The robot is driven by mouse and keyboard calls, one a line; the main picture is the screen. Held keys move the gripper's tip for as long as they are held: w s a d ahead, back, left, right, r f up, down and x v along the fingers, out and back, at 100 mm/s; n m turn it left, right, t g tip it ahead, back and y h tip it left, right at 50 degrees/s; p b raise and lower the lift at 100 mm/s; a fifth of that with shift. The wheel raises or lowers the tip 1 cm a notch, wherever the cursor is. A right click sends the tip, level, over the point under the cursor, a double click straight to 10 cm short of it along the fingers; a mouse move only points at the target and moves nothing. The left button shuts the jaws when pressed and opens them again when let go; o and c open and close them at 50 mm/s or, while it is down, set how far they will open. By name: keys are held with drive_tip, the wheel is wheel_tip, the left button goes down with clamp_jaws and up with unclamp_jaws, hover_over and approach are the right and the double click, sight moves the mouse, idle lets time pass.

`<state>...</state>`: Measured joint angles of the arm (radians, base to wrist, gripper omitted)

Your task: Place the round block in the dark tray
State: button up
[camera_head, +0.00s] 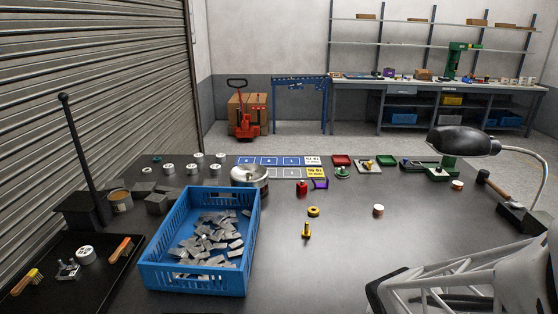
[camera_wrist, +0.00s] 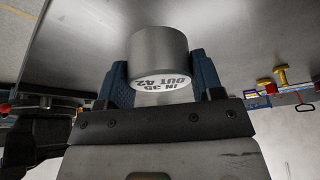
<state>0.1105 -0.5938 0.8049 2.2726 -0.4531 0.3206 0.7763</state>
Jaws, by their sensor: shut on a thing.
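In the wrist view my gripper (camera_wrist: 160,80) is shut on a round grey metal block (camera_wrist: 158,48). The blue-padded fingers press on its two sides, and its white end face with dark lettering points toward the wrist. The block seems clear of other objects. In the head view I cannot make out the gripper or the held block; only my pale arm shows at the lower right. The dark tray (camera_head: 92,287) lies at the table's front left. It holds a grey round block (camera_head: 85,255), two brushes and a small metal part.
A blue crate (camera_head: 195,283) of grey pieces stands right of the tray. A dark post (camera_head: 82,160) on a block rises behind the tray. Several round blocks (camera_head: 168,168) stand at the back left. A yellow bolt (camera_head: 307,231) stands mid-table; the front centre is mostly clear.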

drive_tip(key=w+a+r+n+y, duration=0.1)
drive_tip(key=w+a+n, duration=0.25)
drive_tip(key=a, duration=1.25)
drive_tip(key=w+a+r+n+y, duration=0.1)
drive_tip(key=w+a+n, duration=0.3)
drive_tip(key=a, duration=1.2)
drive_tip(key=s+a+n, duration=0.1)
drive_tip(key=s+a, duration=0.2)
drive_tip(key=a, duration=0.9)
drive_tip(key=s+a+f+n+y, duration=0.1)
drive_tip(key=s+a, duration=0.3)
drive_tip(key=a, duration=0.7)
drive_tip(key=s+a+n+y, duration=0.1)
drive_tip(key=s+a+n, duration=0.1)
drive_tip(key=a, duration=1)
drive_tip(key=shift+s+a+f+n, duration=0.25)
drive_tip(key=shift+s+a+f, duration=0.05)
drive_tip(key=shift+s, duration=0.35)
drive_tip(key=w+a, duration=0.3)
drive_tip(key=a, duration=0.1)
drive_tip(key=w+a+f, duration=0.1)
drive_tip(key=w+a, duration=0.2)
drive_tip(key=a, duration=0.2)
drive_tip(key=w+a, duration=0.3)
drive_tip(key=a, duration=0.1)
drive_tip(key=shift+a+f, duration=0.2)
